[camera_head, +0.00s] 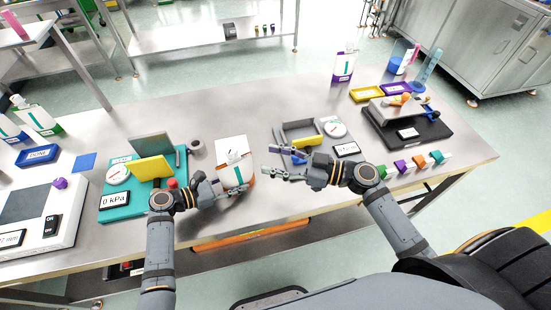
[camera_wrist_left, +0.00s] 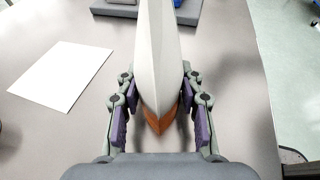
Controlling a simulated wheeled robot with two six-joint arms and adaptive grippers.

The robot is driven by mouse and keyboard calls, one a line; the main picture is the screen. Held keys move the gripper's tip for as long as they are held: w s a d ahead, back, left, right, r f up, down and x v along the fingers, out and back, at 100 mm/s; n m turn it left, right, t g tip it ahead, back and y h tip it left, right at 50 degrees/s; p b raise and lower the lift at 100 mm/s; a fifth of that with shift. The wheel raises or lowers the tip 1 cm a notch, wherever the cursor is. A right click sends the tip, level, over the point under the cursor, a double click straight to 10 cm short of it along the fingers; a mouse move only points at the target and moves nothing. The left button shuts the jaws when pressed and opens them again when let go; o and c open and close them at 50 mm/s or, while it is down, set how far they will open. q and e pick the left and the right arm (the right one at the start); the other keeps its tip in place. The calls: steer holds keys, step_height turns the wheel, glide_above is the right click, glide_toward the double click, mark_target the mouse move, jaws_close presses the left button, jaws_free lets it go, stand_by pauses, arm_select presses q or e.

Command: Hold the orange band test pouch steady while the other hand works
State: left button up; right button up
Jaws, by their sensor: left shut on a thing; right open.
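The test pouch (camera_head: 235,176) is white with a teal mark and an orange band along its lower edge. It stands near the front middle of the bench. My left gripper (camera_head: 224,184) is shut on it from the left. In the left wrist view the pouch (camera_wrist_left: 158,60) rises edge-on between the two fingers (camera_wrist_left: 160,125), with the orange band low between the pads. My right gripper (camera_head: 267,160) is open and empty, just right of the pouch and apart from it.
A teal gauge stand (camera_head: 118,204) is left of the pouch. A grey tray (camera_head: 300,130) and a dial are behind my right gripper. Several coloured caps (camera_head: 419,160) stand at right. A white sheet (camera_wrist_left: 62,75) lies flat beside the pouch.

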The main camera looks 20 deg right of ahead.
stand_by(0.4)
arm_select(q)
steer(key=o, duration=0.9)
steer(key=shift+o, duration=0.2)
